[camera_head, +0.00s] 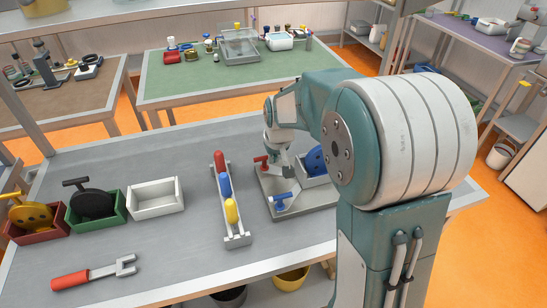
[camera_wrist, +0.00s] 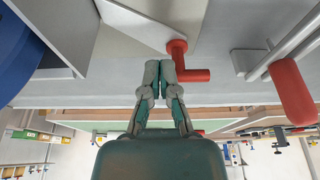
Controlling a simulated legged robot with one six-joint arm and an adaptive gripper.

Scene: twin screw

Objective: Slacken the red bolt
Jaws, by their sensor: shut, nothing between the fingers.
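The red bolt (camera_head: 261,160), with a T-shaped handle, stands on a grey fixture plate (camera_head: 300,210) near its far left corner. In the wrist view the red bolt (camera_wrist: 190,75) is right beside my gripper's fingertips. My gripper (camera_wrist: 162,72) is shut, with its fingers together and the bolt's handle to their right, not between them. Whether the fingertips touch the handle I cannot tell. A blue bolt (camera_head: 281,201) stands at the plate's near left.
A blue disc (camera_head: 316,160) sits in a bin on the fixture. A rack (camera_head: 238,240) with red, blue and yellow pieces stands left of it. Red, green and white bins (camera_head: 156,207) and a red-handled fork wrench (camera_head: 95,272) lie further left. The tabletop between is clear.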

